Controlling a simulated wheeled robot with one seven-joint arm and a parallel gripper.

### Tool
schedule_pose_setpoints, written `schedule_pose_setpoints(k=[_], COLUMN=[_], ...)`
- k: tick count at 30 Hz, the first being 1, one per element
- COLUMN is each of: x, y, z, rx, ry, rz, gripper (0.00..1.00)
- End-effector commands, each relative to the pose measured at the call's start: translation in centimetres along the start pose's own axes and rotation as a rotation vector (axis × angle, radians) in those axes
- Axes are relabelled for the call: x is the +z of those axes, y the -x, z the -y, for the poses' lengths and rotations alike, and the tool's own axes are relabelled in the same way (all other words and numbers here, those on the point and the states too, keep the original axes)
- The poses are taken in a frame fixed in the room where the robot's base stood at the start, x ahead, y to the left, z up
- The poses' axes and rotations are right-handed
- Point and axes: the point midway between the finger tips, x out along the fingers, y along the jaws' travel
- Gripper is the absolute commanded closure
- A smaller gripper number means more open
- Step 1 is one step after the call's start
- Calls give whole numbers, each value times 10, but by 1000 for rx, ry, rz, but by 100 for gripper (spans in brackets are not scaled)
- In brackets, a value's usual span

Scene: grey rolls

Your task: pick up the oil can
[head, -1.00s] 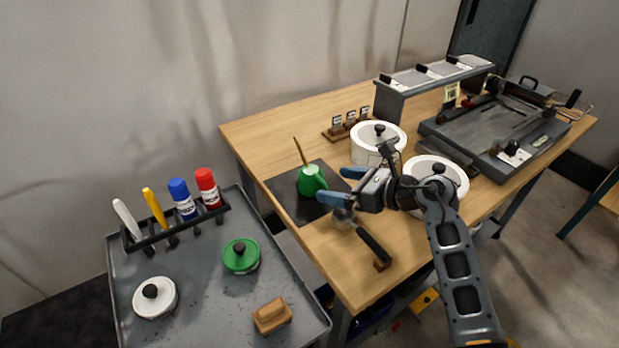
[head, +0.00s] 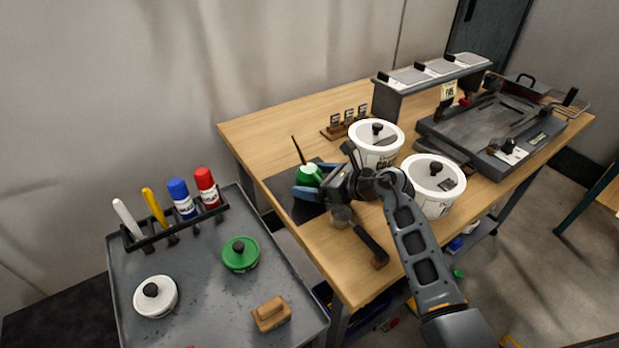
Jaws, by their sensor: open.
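The oil can (head: 309,172) is green with a thin, dark-looking spout pointing up and slightly left. It stands on a dark mat (head: 277,187) on the wooden workbench. My gripper (head: 305,182) is open, with its blue fingers at the can, one on the far side and one on the near side. The lower part of the can is partly hidden by the gripper. I cannot tell whether the fingers touch it.
Two white lidded pots (head: 377,143) (head: 433,185) stand right of the gripper, close to my arm. A black-handled tool (head: 370,243) lies at the bench's front edge. A small wooden rack (head: 346,124) stands behind. A grey cart (head: 205,290) with markers is at left.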

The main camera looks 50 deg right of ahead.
Motion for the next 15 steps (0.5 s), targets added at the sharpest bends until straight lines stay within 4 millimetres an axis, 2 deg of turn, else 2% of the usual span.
schedule_pose_setpoints(k=[2, 15], x=[0, 0], y=[0, 0], z=[0, 0], rx=[0, 0], ry=[0, 0], rz=[0, 0], gripper=[3, 45])
